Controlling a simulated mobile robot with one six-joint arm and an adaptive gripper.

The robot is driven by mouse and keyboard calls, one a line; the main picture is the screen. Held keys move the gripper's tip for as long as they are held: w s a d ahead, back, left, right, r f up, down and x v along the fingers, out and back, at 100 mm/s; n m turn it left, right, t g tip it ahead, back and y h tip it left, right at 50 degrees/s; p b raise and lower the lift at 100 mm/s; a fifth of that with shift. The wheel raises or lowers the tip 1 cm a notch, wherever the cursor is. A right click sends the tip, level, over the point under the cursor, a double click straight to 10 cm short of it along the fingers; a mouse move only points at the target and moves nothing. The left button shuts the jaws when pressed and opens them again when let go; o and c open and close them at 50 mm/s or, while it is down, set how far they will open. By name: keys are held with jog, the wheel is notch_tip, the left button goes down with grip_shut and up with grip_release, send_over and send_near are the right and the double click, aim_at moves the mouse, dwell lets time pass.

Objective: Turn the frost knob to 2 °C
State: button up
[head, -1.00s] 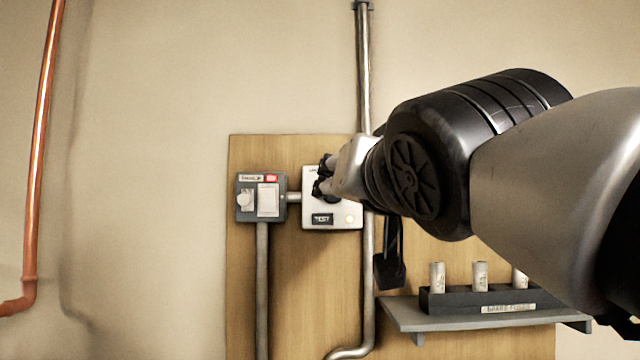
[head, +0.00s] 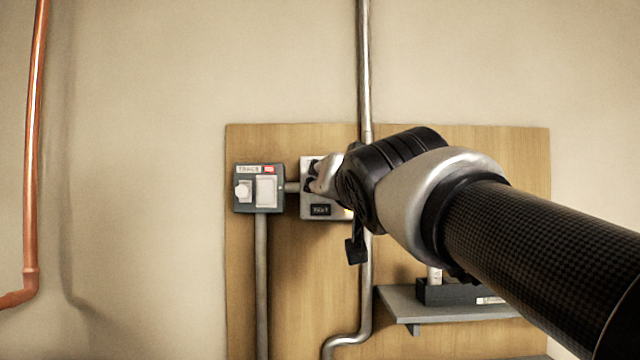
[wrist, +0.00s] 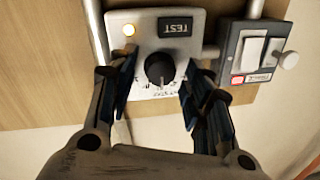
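The frost knob (wrist: 159,69) is a round black knob on a pale control box (wrist: 203,50), seen upside down in the wrist view. Small dial print shows beneath it, too blurred to read, and I cannot tell its setting. My gripper (wrist: 158,73) is open, one finger on each side of the knob, with visible gaps. It seems to hold nothing. In the head view my gripper (head: 314,177) is in front of the box (head: 330,212) and hides the knob.
A vertical metal pipe (head: 364,70) runs behind my arm. A shelf (head: 395,300) holds a dark fuse block, partly hidden.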

jog(key=c, duration=0.9)
jog(key=shift+n, duration=0.3)
jog(key=n+p, duration=0.1)
jog(key=n, duration=0.4)
jog(key=n+g+h+p, duration=0.1)
jog(key=n+p, duration=0.1)
jog(key=n, duration=0.3)
jog(key=shift+a+r, duration=0.15)
jog(key=shift+n, duration=0.4)
jog(key=o, duration=1.1)
jog(key=shift+c, duration=0.2)
